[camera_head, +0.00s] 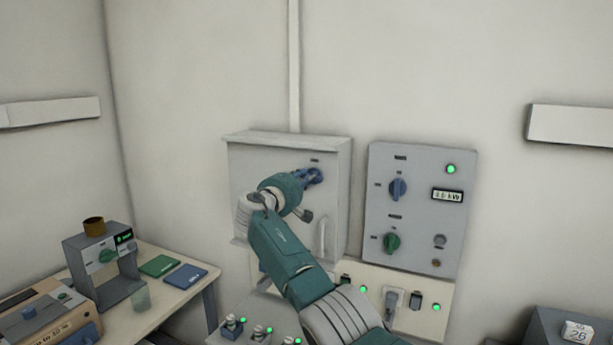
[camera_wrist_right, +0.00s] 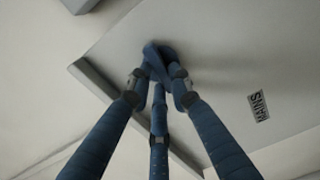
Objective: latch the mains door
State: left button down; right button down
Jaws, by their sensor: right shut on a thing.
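The grey mains door (camera_head: 247,177) is the front of a wall box and looks closed against it. In the right wrist view the door face (camera_wrist_right: 221,88) carries a label reading MAINS. My right gripper (camera_head: 314,176) is at the upper right of the door. In the wrist view its blue fingers (camera_wrist_right: 160,75) are shut around a dark blue knob (camera_wrist_right: 155,58) on the door, which they partly hide. The knob's exact angle is hard to tell. A pale vertical handle (camera_head: 322,238) is lower on the door. My left gripper is out of view.
A control panel (camera_head: 420,160) with a blue knob, a green knob and a display is right of the box. Sockets and switches (camera_head: 440,290) with green lights are below. A table (camera_head: 150,318) with instruments is at left.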

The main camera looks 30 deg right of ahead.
jog(key=shift+n, duration=0.6)
jog(key=shift+f, duration=0.1)
jog(key=c, duration=1.6)
grip_release()
jog(key=shift+o, duration=0.2)
jog(key=shift+a, duration=0.1)
jog(key=v, duration=1.2)
